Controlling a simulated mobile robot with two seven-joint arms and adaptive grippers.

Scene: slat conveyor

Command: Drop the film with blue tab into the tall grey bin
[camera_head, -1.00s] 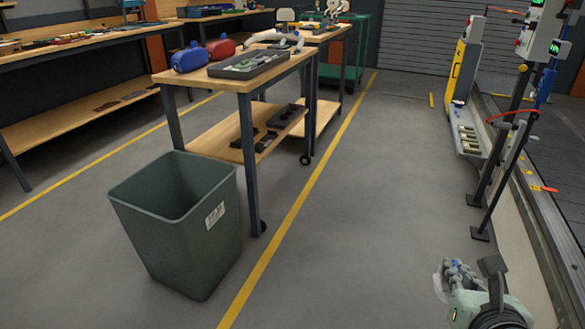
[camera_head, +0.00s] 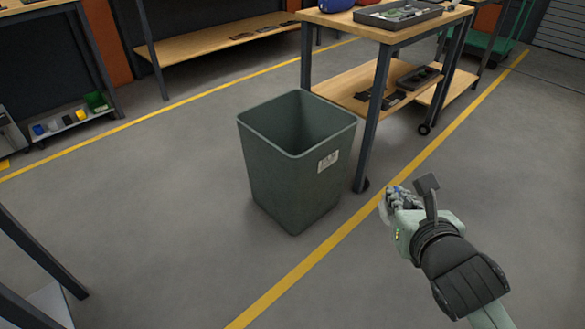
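The tall grey bin (camera_head: 297,183) stands upright on the floor in the middle of the view. It is open at the top, with a white label on its right side, and its visible inside looks empty. My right gripper (camera_head: 396,200) is to the right of the bin, apart from it. Its fingers are closed around a small whitish, see-through film (camera_head: 383,211), which pokes out at their left side. A small blue spot shows at the fingers; most of the film is hidden by them. My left gripper is not in view.
A wooden-topped workbench (camera_head: 385,28) with a lower shelf stands just behind and right of the bin; a dark tray (camera_head: 398,16) lies on top. Small coloured bins (camera_head: 75,117) stand at the left. The floor in front of the bin is clear.

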